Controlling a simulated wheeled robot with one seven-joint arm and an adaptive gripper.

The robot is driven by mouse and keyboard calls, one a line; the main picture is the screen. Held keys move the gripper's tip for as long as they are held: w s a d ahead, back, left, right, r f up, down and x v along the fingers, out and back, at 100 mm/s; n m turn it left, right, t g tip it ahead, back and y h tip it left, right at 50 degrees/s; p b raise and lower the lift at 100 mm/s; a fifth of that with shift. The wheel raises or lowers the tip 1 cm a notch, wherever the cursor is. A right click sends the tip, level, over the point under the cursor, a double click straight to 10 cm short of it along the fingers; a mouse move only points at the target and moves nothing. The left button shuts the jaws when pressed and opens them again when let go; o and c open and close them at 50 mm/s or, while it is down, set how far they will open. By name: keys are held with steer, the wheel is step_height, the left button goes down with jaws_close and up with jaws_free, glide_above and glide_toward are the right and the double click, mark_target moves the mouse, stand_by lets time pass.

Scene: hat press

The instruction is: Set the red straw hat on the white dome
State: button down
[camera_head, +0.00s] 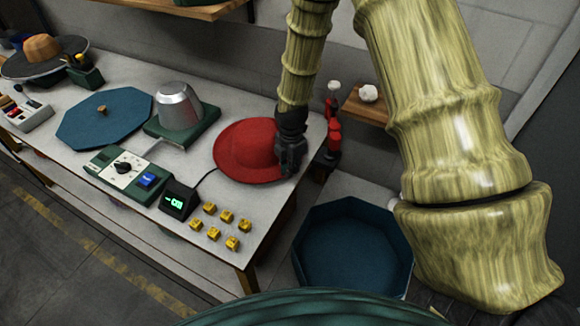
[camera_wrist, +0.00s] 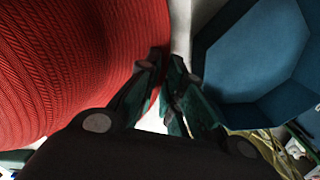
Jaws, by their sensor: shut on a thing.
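The red straw hat (camera_head: 243,148) is at the right end of the worktable, brim down, crown up. My gripper (camera_head: 291,158) is at the right edge of its brim. In the wrist view, my gripper (camera_wrist: 168,68) is shut on the brim edge, and the woven red hat (camera_wrist: 75,60) fills the left side. The dome (camera_head: 180,106) looks silver-grey rather than white. It stands on a green base (camera_head: 206,118) to the left of the hat, bare on top. I cannot tell whether the hat touches the tabletop.
A control box (camera_head: 125,168), a small display (camera_head: 180,200) and several yellow blocks (camera_head: 227,216) line the table's front. A blue octagonal lid (camera_head: 104,118) lies left of the dome. A blue octagonal box (camera_head: 352,250) is below right. Red bottles (camera_head: 333,135) stand behind my gripper.

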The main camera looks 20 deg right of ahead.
steer(key=shift+f, duration=0.25)
steer(key=c, duration=1.5)
jaws_free()
steer(key=shift+s+r, duration=0.2)
steer(key=shift+r, duration=5.8)
